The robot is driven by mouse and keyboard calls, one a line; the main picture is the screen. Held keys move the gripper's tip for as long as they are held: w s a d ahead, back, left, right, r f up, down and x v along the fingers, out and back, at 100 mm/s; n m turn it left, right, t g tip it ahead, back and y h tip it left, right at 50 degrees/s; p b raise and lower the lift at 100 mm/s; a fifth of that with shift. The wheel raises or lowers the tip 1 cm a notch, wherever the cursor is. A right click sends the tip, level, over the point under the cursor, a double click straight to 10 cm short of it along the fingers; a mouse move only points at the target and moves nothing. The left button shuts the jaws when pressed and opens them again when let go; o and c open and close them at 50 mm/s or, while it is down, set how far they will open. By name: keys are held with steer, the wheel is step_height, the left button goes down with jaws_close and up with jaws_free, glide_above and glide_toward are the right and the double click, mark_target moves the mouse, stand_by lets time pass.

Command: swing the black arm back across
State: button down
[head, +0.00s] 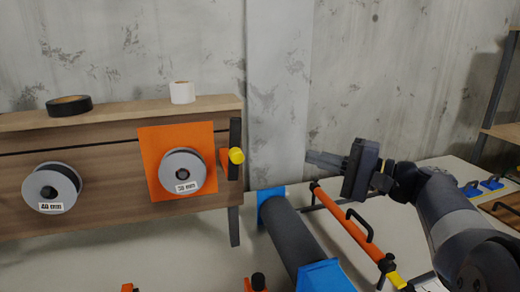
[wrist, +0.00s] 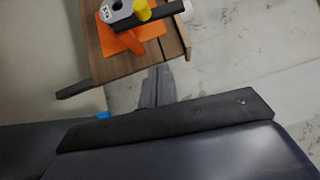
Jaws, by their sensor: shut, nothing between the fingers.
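The black arm (head: 235,142) stands upright at the right edge of the orange panel (head: 150,145), with a yellow knob (head: 236,156) on it. It is beside the grey spool marked 30 mm (head: 183,172), not across its face. In the wrist view the black arm (wrist: 160,18) and yellow knob (wrist: 142,10) show at the top. My gripper (head: 310,157) is shut and empty, to the right of the knob and apart from it. In the wrist view its closed fingers (wrist: 157,76) point up toward the board.
A second spool marked 40 mm (head: 52,188) hangs at left. Black tape (head: 69,105) and a white roll (head: 182,92) sit on the ledge. A dark tube with blue ends (head: 290,235) and an orange bar with black handles (head: 345,220) lie below my gripper.

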mark_target(236, 153)
steer(key=shift+a, duration=0.1)
steer(key=s+a+f+p+x, duration=0.1)
steer(key=s+p+x, duration=0.1)
steer(key=x, duration=1)
steer(key=shift+a+r, duration=0.55)
